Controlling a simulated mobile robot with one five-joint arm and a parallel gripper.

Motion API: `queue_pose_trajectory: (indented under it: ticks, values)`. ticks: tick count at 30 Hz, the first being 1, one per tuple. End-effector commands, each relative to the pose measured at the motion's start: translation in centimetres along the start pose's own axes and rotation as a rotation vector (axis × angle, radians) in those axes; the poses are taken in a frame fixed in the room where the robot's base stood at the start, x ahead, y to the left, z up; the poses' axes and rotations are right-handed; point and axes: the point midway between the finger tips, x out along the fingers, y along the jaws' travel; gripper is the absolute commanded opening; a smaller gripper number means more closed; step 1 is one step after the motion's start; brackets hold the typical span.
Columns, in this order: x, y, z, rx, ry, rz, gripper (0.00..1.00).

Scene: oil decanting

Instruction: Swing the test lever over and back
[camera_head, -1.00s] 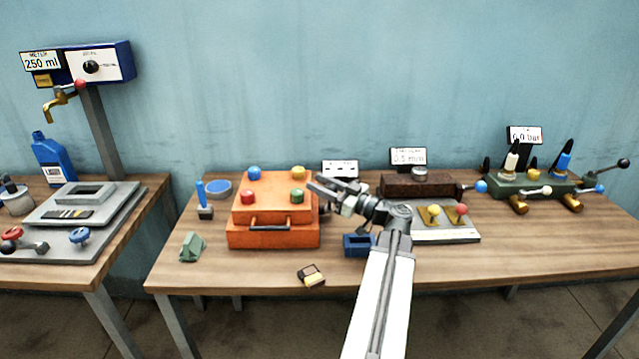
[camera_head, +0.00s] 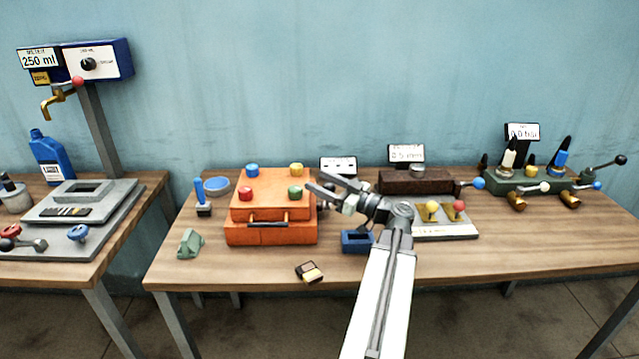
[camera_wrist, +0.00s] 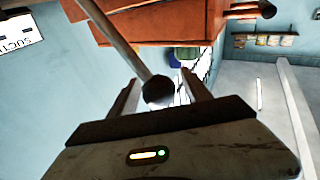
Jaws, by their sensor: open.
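My gripper (camera_head: 316,182) is open at the right side of the orange box (camera_head: 272,232), near its top edge. In the wrist view, a grey rod with a dark round knob (camera_wrist: 158,92) reaches down from the upper left. The knob shows between my two fingers, and I cannot tell whether they touch it. This looks like a lever beside the orange box (camera_wrist: 165,22). In the head view my gripper mostly hides it, and no label naming it is readable.
A blue open box (camera_head: 356,243) sits below my gripper. To the right are a brown block (camera_head: 420,182) and a green bench unit (camera_head: 535,184) with levers. The front right tabletop is clear.

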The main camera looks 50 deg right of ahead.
Motion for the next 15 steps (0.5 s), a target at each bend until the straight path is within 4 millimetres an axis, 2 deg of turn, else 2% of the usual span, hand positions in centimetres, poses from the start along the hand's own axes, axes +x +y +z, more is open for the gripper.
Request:
queue_pose_trajectory:
  ticks: [9,15]
  values:
    - [-5.9,0.0,0.1,0.0,0.0,0.003,0.57]
    - [-7.3,0.0,0.0,0.001,0.0,0.0,0.57]
